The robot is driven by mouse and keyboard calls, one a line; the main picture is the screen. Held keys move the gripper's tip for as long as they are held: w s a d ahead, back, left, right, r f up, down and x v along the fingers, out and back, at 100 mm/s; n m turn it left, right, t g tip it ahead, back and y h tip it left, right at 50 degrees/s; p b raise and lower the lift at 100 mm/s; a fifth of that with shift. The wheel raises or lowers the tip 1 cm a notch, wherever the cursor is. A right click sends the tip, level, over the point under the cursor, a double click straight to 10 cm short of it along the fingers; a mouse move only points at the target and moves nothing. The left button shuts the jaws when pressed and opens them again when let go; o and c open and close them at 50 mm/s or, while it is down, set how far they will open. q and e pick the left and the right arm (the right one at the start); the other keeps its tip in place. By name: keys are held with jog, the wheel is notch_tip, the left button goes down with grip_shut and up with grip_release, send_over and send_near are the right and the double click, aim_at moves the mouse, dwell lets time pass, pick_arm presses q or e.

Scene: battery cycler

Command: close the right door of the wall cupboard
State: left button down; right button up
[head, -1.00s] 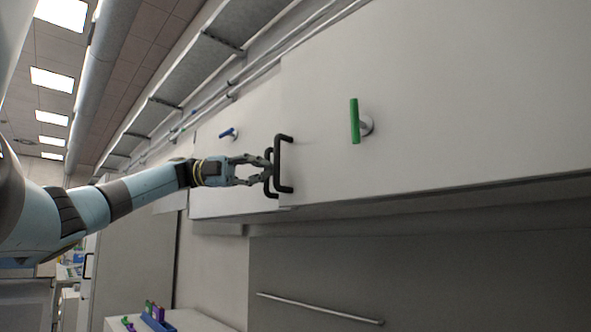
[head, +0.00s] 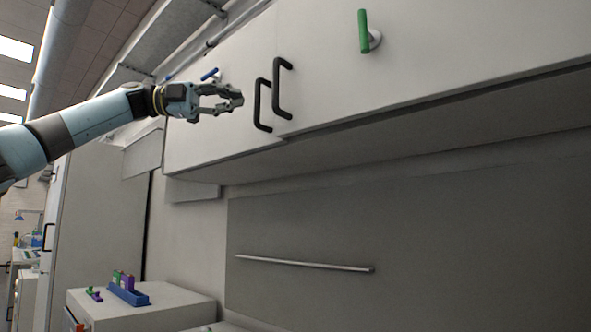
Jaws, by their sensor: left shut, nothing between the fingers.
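The wall cupboard has a white right door (head: 440,60) and a white left door (head: 215,135). The right door lies flush or nearly flush with the left one; a small gap would be hard to tell. Its black bar handle (head: 279,88) stands beside the left door's black handle (head: 262,106) at the seam. My left gripper (head: 239,98) is in front of the left door, left of both handles and apart from them in the picture. Its fingertips are together, with nothing between them. My right gripper is out of view.
A green hook (head: 364,32) sticks out from the right door and a blue one (head: 209,74) from the left door. Below are a metal rail (head: 305,264) and a white cabinet (head: 170,314) bearing a blue tray (head: 128,294). The space below the cupboard looks clear.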

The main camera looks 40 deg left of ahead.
aim_at(300, 124)
pick_arm(q)
jog(key=s+d+f+n+t+y+b, duration=0.1)
jog(key=s+d+f+b, duration=0.45)
jog(key=b, duration=0.65)
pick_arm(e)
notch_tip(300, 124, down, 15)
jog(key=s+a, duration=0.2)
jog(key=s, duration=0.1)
pick_arm(q)
jog(key=shift+n, duration=0.3)
jog(key=p+x, duration=0.4)
jog(key=w+a+p+x, duration=0.1)
jog(key=p+x, duration=0.4)
jog(key=w+a+f+p+x, duration=0.1)
jog(key=p+x, duration=0.3)
jog(key=x, duration=0.1)
jog(key=shift+f, duration=0.1)
jog(key=shift+w+f+y+p, duration=0.15)
jog(key=shift+f+y+p, duration=0.05)
jog(key=shift+y+p, duration=0.1)
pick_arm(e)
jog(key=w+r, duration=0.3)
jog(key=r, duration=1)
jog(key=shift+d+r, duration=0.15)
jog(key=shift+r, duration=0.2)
